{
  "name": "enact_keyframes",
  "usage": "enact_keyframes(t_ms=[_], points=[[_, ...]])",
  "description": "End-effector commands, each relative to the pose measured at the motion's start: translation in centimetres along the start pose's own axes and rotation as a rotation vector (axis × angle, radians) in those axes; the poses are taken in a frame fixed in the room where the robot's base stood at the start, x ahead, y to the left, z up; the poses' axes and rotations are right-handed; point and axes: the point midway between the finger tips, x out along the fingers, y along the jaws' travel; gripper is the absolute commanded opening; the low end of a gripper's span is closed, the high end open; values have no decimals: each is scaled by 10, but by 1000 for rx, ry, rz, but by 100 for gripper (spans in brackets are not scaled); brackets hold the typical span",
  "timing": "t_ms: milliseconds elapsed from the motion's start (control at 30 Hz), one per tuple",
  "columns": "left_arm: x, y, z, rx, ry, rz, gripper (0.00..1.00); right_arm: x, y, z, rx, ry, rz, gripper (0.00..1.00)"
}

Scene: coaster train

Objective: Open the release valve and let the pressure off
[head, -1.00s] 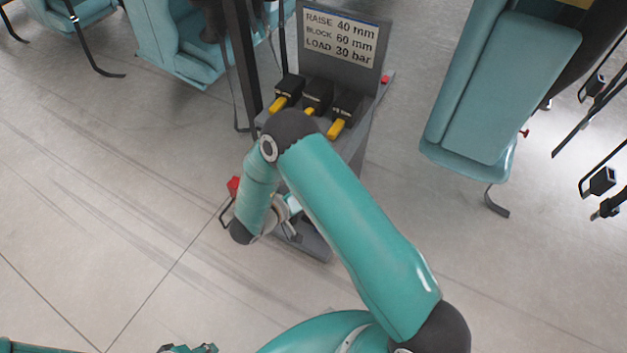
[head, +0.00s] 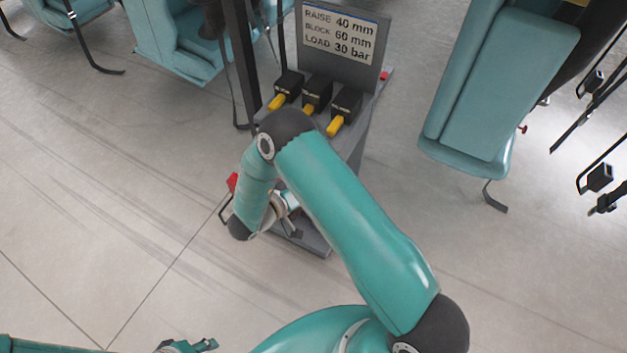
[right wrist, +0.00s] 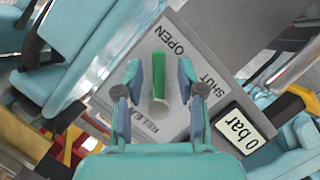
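The green release valve lever (right wrist: 159,76) stands on a grey plate (right wrist: 112,85) marked OPEN, SHUT and RELEASE in the right wrist view. One end of the lever points towards the OPEN label. My right gripper (right wrist: 160,80) is open, with one finger on each side of the lever and visible gaps between. A display plate (right wrist: 244,128) beside it reads 0 bar. In the head view the lever is hidden, and my right gripper (head: 290,225) is partly covered by my arm at the grey stand (head: 318,240). My left gripper (head: 188,345) is at the bottom edge; its fingers are unclear.
The stand carries a sign (head: 340,34) reading RAISE 40 mm, BLOCK 60 mm, LOAD 30 bar. Several black valve blocks with yellow levers (head: 335,126) sit below it. A red part (head: 233,182) is left of my wrist. Teal seats (head: 480,90) flank the stand; floor at left is clear.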

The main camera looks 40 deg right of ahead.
Motion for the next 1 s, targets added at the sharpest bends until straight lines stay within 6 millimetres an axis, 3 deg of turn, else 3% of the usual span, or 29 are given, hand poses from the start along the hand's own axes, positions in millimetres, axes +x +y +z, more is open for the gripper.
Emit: enact_keyframes(t_ms=[267, 700, 1000], points=[[0, 0, 0, 0, 0, 0, 37, -11, 0, 0, 0, 1, -1, 39], [0, 0, 0, 0, 0, 0, 37, -92, -2, -1, 2, 3, -2, 39], [0, 0, 0, 0, 0, 0, 37, -119, -2, 0, 0, 1, -1, 39]])
